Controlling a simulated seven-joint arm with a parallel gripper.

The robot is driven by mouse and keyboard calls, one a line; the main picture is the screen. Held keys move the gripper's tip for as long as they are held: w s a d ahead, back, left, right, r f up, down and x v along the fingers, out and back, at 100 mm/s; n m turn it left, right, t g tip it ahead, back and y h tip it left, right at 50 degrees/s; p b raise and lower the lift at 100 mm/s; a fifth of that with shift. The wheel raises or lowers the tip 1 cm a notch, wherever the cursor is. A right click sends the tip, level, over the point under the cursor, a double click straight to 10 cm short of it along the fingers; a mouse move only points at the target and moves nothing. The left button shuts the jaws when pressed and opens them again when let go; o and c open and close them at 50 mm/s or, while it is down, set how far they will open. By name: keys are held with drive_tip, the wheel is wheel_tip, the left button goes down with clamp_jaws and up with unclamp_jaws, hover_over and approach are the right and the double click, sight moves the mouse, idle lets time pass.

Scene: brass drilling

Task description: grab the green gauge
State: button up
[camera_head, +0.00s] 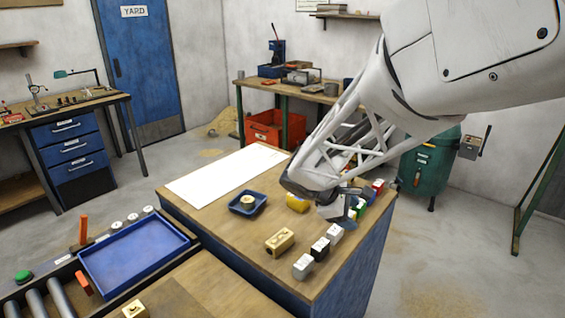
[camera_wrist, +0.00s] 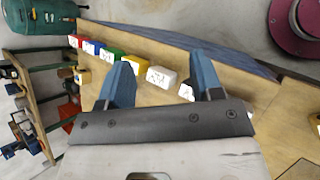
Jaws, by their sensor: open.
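The green gauge (camera_wrist: 108,53) is a small block with a white face, in a row of similar blocks on the wooden bench. In the wrist view it lies just left of my left finger, between a blue block and a yellow one. In the head view a bit of green (camera_head: 362,209) shows beside my fingers, mostly hidden. My gripper (camera_wrist: 161,62) is open and empty, with blue fingers spread. A white block (camera_wrist: 160,76) appears between the fingers in the wrist view. In the head view my gripper (camera_head: 352,207) is low over the row; its exact height is unclear.
Blue block (camera_wrist: 90,47), red block (camera_wrist: 74,41) and yellow block (camera_wrist: 134,65) stand close by. A brass block (camera_head: 280,242), a small blue tray (camera_head: 262,205) and a white sheet (camera_head: 225,174) share the bench. The bench edge runs close behind the row.

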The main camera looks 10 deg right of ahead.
drive_tip(key=w+a+f+n+t+h, duration=0.1)
drive_tip(key=w+f+n, duration=0.2)
drive_tip(key=w, duration=0.3)
drive_tip(key=w+a+f+n+t+h, duration=0.1)
drive_tip(key=w+a+f+n+t, duration=0.1)
drive_tip(key=w+f+n, duration=0.2)
drive_tip(key=w+a+f+n+t+h, duration=0.1)
drive_tip(key=w+a+f+n, duration=0.1)
drive_tip(key=w, duration=0.6)
wheel_tip(320, 180, down, 3)
drive_tip(key=shift+w+a+r+n+t+h, duration=0.15)
drive_tip(key=shift+n+t+h, duration=0.2)
drive_tip(key=shift+n, duration=0.45)
drive_tip(key=shift+x, duration=1.25)
drive_tip(key=shift+s+x, duration=0.1)
drive_tip(key=shift+x, duration=1.25)
drive_tip(key=shift+s+x, duration=0.15)
drive_tip(key=shift+x, duration=1.2)
